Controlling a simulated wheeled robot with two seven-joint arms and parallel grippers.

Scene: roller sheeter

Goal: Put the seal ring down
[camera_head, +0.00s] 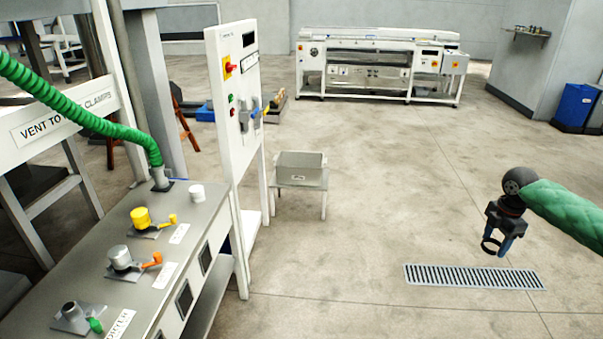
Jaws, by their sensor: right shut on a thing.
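My right gripper (500,244) hangs at the right side of the head view, fingers pointing down, at the end of my green-sleeved arm. It is shut on the seal ring (485,248), a small dark ring that shows at its fingertips. The ring is in the air, with bare floor behind it in the picture. The fingers hide part of the ring. My left gripper is not in view.
A grey workbench (95,252) at left carries several fittings, including a yellow one (141,217), and a green hose (85,115). A white control panel (238,130) and a small table with a bin (299,165) stand beyond. A floor grate (474,277) lies below the gripper in the picture.

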